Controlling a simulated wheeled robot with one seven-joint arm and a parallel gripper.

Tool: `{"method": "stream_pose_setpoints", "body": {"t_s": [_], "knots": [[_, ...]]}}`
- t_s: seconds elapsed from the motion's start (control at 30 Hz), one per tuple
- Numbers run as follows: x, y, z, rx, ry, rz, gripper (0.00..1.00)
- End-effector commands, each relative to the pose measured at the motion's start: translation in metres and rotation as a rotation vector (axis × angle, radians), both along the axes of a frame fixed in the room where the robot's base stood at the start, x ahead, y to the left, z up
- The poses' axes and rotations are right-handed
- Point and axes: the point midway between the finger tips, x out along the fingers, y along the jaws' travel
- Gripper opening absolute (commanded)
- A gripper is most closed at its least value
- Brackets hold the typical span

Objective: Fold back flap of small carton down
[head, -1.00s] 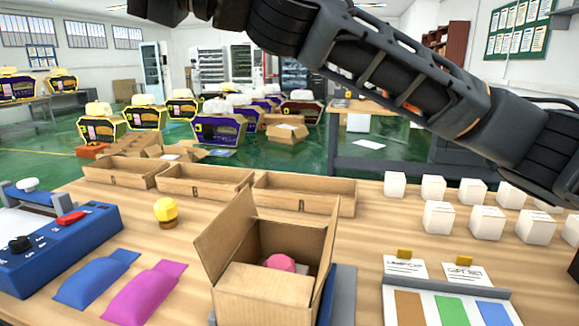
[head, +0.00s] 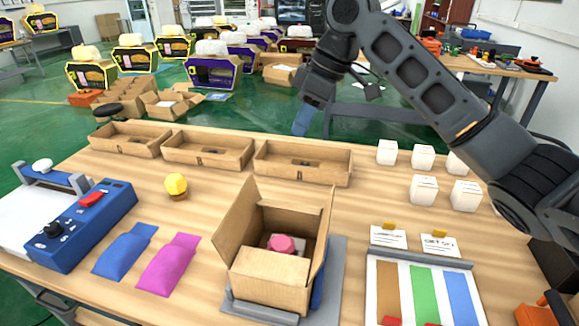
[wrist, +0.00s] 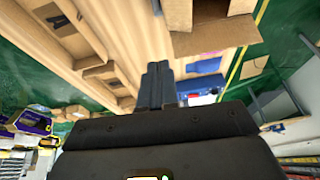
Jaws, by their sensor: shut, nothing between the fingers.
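The small carton (head: 266,277) stands open on the table, on a grey plate. Its left flap (head: 237,222) stands up and leans outward, and its right flap (head: 323,240) is raised, seen nearly edge-on. I cannot clearly tell the back flap from the back wall. A pink-topped item (head: 281,243) sits inside.
Three cardboard trays (head: 300,178) line the table's far edge behind the carton. White boxes (head: 423,189) and a colour-striped board (head: 418,262) are to the right.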

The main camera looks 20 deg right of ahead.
Motion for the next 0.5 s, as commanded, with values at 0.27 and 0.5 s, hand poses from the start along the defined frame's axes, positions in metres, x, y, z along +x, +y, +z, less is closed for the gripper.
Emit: {"method": "stream_pose_setpoints", "body": {"t_s": [0.27, 0.5], "knots": [[-0.031, 0.000, -0.010, 0.029, 0.149, 0.084, 0.00], [-0.030, 0.012, -0.044, 0.028, 0.148, 0.080, 0.00]]}}
